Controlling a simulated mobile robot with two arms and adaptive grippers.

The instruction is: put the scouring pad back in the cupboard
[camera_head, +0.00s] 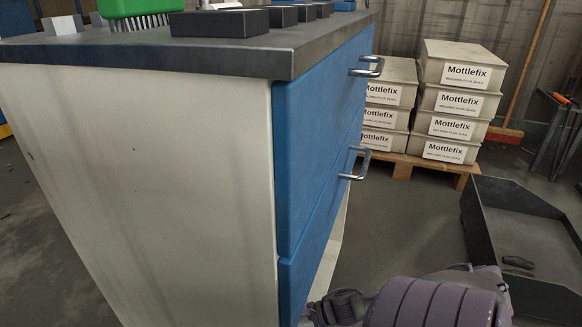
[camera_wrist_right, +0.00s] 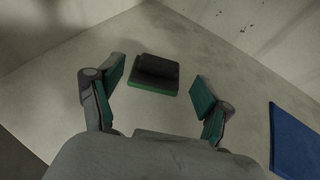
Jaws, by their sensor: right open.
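The scouring pad (camera_wrist_right: 155,73), a dark block with a green layer below, lies on a pale flat surface in the right wrist view. Pale walls meet behind it, like the inside of a compartment. My right gripper (camera_wrist_right: 158,80) is open, its two green-lined fingers on either side of the pad's direction, with the pad apart from both. The cupboard (camera_head: 150,170) fills the left of the head view, with a pale side, dark top and blue fronts. My right arm shows low in the head view beside the cupboard's lower front; its fingers are hidden there. My left gripper is out of view.
A green brush (camera_head: 138,8) and several dark blocks (camera_head: 220,23) stand on the cupboard top. Metal handles (camera_head: 368,67) stick out from the blue fronts. Stacked Mottlefix boxes (camera_head: 455,103) stand behind on a pallet. A dark open tray (camera_head: 530,232) is at right. A blue panel (camera_wrist_right: 293,142) shows in the wrist view.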

